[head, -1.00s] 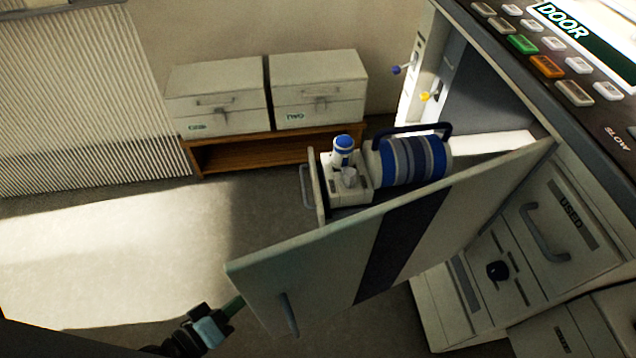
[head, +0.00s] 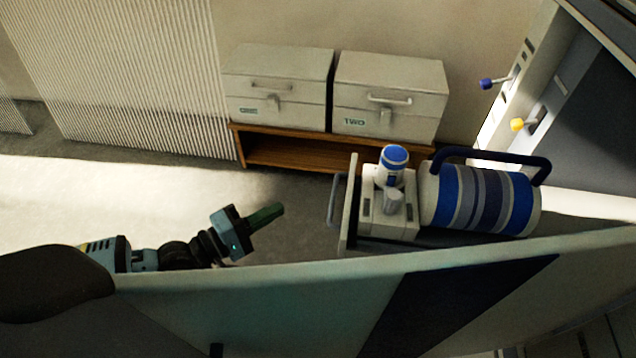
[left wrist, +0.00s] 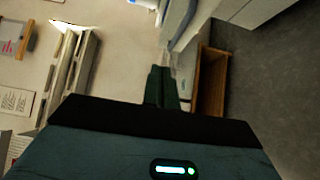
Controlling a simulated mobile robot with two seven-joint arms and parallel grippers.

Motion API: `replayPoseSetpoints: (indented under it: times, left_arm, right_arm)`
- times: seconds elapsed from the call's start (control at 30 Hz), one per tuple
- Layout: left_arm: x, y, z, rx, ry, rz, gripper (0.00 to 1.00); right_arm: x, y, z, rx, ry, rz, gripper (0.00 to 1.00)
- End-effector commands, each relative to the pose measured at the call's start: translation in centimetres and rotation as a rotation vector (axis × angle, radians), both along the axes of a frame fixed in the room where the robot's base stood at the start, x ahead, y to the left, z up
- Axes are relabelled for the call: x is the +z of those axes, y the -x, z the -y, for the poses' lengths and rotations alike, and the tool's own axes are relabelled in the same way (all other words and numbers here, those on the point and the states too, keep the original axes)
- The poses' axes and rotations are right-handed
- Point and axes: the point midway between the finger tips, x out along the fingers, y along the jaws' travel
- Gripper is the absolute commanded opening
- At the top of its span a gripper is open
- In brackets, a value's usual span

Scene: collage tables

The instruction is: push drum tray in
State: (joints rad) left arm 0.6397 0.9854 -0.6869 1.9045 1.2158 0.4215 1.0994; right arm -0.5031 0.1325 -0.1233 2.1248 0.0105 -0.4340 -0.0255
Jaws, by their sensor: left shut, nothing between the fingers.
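The drum tray (head: 352,205) is slid out of the machine, its front plate and handle facing left. On it sit a blue and grey striped drum (head: 485,198) with a dark carrying handle and a white unit with a blue-capped bottle (head: 392,163). My left gripper (head: 268,214) is shut and empty, left of the tray's front handle and apart from it, above the open door's top edge. Its closed fingers also show in the left wrist view (left wrist: 161,88). My right gripper is not in view.
The open door (head: 270,305) with a dark stripe spans the foreground, in front of the tray. Two grey boxes (head: 278,90) (head: 388,98) stand on a wooden shelf (head: 290,152) by the wall. Blue and yellow levers (head: 489,84) are at the right. The floor left of the tray is clear.

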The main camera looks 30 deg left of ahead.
Motion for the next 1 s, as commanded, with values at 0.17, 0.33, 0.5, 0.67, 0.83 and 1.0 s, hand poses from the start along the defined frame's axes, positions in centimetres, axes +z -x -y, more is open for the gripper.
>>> replayPoseSetpoints:
  times: [0.17,0.33,0.5,0.67,0.83,1.0]
  left_arm:
    - [0.0,-1.7,1.0,0.000,0.002,0.002,0.00]
    - [0.1,-4.5,2.6,-0.001,0.003,0.003,0.00]
    - [0.1,-7.3,4.1,-0.001,0.001,0.003,0.00]
    - [0.2,-8.9,5.9,-0.002,0.003,-0.001,0.00]
    - [0.2,-9.4,7.7,-0.002,0.001,0.000,0.00]
    - [0.0,-9.6,8.5,-0.001,-0.002,0.000,0.00]
  right_arm:
    - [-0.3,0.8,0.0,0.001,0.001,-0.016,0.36]
    - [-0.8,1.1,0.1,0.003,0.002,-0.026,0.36]
    - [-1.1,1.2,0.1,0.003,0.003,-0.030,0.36]
    - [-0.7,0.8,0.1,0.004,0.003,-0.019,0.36]
    - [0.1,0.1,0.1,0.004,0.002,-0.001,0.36]
    - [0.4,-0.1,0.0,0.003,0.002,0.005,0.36]
